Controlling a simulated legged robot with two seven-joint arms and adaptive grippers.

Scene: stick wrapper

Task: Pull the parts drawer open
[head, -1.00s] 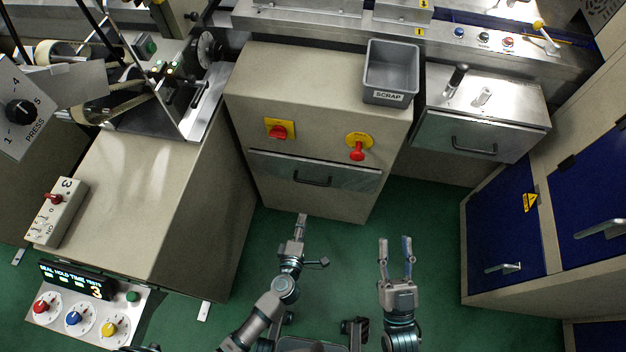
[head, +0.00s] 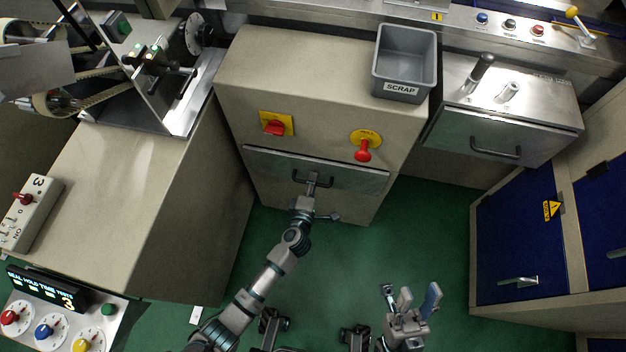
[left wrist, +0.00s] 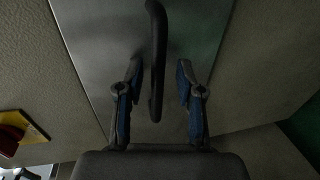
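A metal-fronted drawer (head: 350,181) is set in the beige cabinet in the head view and looks closed. Its dark bar handle (left wrist: 157,55) runs between the two fingers of my left gripper (left wrist: 158,82) in the left wrist view. The fingers are open, one on each side of the bar, with gaps visible. In the head view my left gripper (head: 312,180) is at this handle and partly covers it. My right gripper (head: 418,296) is open and empty over the green floor. No label marks this drawer as the parts drawer.
A second closed drawer (head: 470,142) with a handle sits under a metal top at right. A red knob (head: 363,153) and a red switch (head: 275,127) stick out above the central drawer. A grey SCRAP bin (head: 405,92) stands on the cabinet. Blue-doored cabinets (head: 515,235) stand at right.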

